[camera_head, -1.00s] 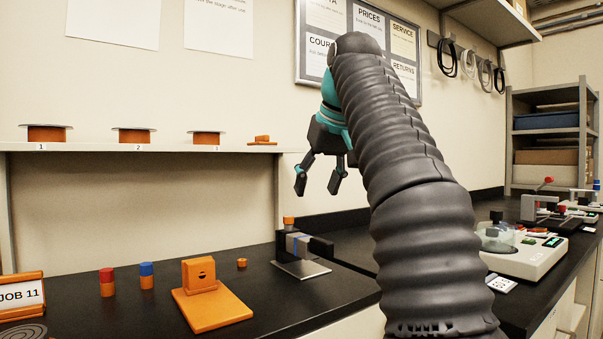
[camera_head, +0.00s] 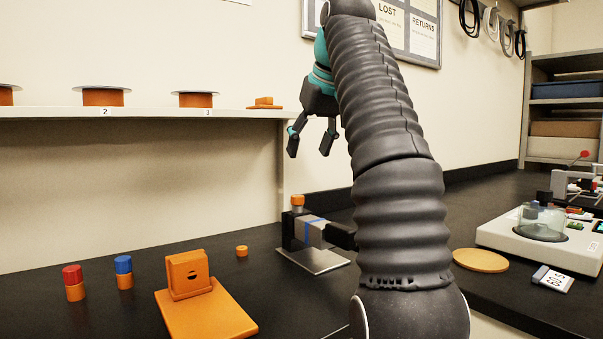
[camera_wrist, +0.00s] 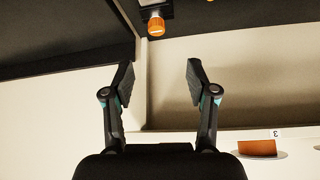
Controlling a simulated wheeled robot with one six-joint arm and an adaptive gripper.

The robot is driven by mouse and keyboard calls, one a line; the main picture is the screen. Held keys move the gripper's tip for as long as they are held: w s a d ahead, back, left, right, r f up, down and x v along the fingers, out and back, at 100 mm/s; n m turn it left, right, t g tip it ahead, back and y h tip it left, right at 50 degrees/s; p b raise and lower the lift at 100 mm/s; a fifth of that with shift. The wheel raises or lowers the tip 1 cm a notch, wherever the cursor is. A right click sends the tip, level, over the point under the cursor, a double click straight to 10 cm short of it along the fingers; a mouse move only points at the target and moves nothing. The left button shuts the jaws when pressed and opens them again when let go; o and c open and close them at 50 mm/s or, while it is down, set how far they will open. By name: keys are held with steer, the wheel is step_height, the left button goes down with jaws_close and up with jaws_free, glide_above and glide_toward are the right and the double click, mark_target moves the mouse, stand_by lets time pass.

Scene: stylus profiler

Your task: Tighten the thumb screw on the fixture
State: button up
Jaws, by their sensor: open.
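A dark fixture with a grey block and a blue stripe stands on a metal plate (camera_head: 318,261) on the black bench. An orange knob, which looks like the thumb screw (camera_head: 298,201), sits upright on its left end. The orange knob also shows in the wrist view (camera_wrist: 156,26) at the top, beyond my fingertips. My gripper (camera_head: 310,144) is open and empty, its fingers pointing down, and appears above the knob in the head view. In the wrist view my gripper (camera_wrist: 160,78) has its two fingers wide apart. My arm hides part of the fixture's right side.
An orange bracket (camera_head: 205,315), a red-topped cylinder (camera_head: 74,283), a blue-topped cylinder (camera_head: 123,272) and a small orange piece (camera_head: 241,251) stand left of the fixture. A shelf (camera_head: 150,112) with orange spools runs behind. A profiler (camera_head: 540,240) stands at right.

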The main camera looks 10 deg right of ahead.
mark_target(296, 196)
steer(key=x, duration=1.3)
steer(key=shift+d+f, duration=0.3)
steer(key=shift+d, duration=0.05)
jaws_close()
steer(key=shift+a+r+m+h, duration=0.1)
steer(key=shift+m+h, duration=0.4)
steer(key=shift+m, duration=0.3)
steer(key=m+h, duration=0.1)
steer(key=m, duration=0.1)
steer(key=shift+m+h, duration=0.3)
steer(key=shift+m, duration=0.1)
steer(key=m+h, duration=0.1)
steer(key=m, duration=0.1)
steer(key=m+g+h, duration=0.1)
steer(key=m, duration=0.2)
steer(key=shift+w+f, duration=0.1)
steer(key=shift+f, duration=0.15)
